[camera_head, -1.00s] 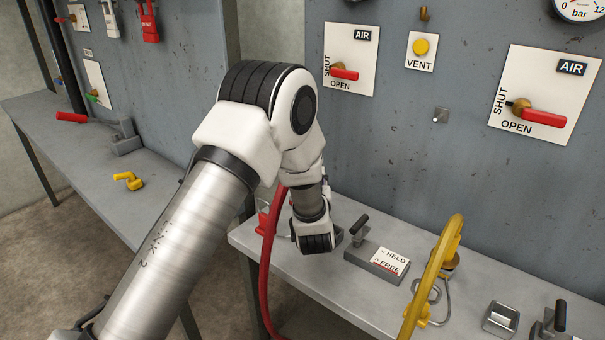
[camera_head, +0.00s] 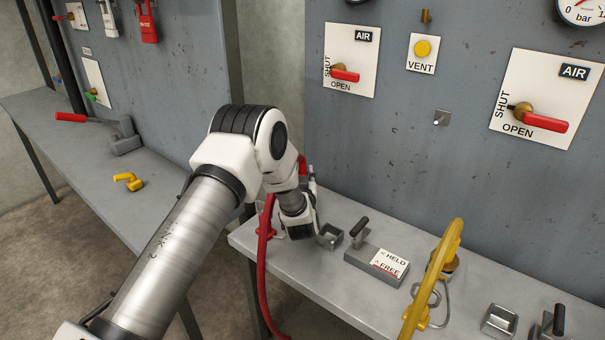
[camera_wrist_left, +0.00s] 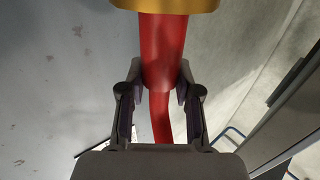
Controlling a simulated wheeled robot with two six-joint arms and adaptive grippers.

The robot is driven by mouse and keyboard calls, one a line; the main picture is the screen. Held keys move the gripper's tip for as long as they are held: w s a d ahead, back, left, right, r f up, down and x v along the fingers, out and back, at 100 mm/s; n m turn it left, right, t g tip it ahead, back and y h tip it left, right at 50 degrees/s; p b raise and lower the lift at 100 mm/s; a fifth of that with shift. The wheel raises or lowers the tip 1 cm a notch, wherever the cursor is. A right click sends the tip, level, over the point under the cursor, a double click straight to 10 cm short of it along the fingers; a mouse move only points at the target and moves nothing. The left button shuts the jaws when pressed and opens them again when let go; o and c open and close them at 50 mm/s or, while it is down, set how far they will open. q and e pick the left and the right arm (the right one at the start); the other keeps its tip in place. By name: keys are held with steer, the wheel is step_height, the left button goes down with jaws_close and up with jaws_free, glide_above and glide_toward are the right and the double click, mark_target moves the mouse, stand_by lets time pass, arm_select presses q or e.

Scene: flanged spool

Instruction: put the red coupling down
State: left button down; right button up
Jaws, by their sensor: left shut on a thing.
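The red coupling (camera_wrist_left: 162,48) is a red cylinder with a brass collar (camera_wrist_left: 180,4) at its far end. In the left wrist view it stands between the two fingers of my left gripper (camera_wrist_left: 160,85), which is shut on it. In the head view a bit of red (camera_head: 302,166) shows just behind my left wrist, and part of the gripper (camera_head: 312,184) shows beside it; the rest is hidden by my arm. A red hose (camera_head: 262,270) hangs down over the bench's front edge. My right gripper is not in view.
The bench (camera_head: 295,265) carries an open grey holder (camera_head: 331,237), a grey block marked HELD and FREE (camera_head: 377,262), and a yellow hose (camera_head: 432,280). A wall panel (camera_head: 410,150) with valve plates rises behind. A second bench (camera_head: 85,170) stands at left.

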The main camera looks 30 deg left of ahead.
arm_select(q)
steer(key=c, duration=0.8)
jaws_free()
steer(key=shift+f, duration=0.1)
steer(key=b+v, duration=0.1)
steer(key=v, duration=1.1)
